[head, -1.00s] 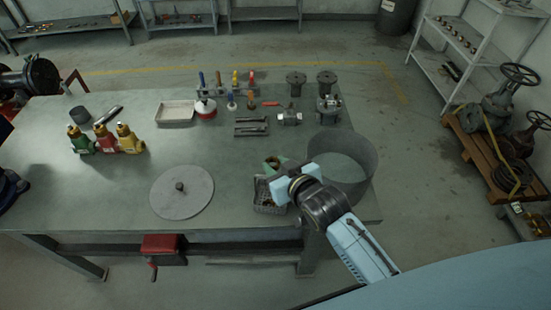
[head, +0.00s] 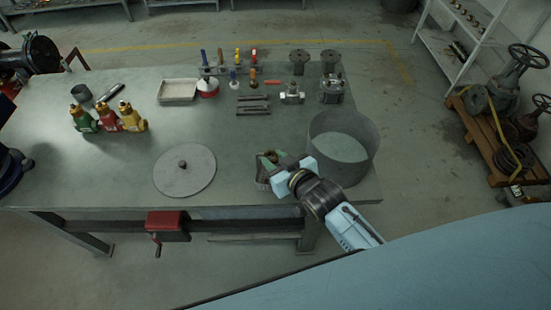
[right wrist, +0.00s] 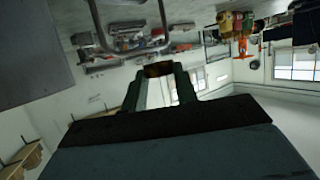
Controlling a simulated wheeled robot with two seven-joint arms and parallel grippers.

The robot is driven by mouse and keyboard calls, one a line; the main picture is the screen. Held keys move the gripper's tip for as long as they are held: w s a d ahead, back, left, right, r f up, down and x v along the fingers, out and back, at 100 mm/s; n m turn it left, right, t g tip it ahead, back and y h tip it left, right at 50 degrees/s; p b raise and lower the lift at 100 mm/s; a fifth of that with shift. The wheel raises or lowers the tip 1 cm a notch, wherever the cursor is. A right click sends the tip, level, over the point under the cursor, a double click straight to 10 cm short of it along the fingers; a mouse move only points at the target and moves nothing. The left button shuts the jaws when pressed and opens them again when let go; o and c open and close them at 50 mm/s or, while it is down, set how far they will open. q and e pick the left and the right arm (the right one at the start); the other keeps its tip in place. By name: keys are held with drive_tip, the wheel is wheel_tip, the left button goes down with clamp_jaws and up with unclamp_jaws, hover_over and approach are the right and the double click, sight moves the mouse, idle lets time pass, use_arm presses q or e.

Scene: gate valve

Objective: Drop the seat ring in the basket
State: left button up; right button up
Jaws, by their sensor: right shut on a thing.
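I cannot tell how far the ring is above the basket. My left gripper is not in view.
A large open grey cylinder (head: 342,150) stands close to the right of my gripper. A flat grey disc with a knob (head: 185,172) lies to its left. Tools, a shallow tray (head: 178,91) and colored bottles (head: 107,118) are farther back. Bare bench lies between.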

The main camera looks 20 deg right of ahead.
drive_tip(key=shift+f+b, duration=1.95)
drive_tip(key=shift+f, duration=1.45)
drive_tip(key=o, duration=1)
drive_tip(key=shift+o, duration=0.2)
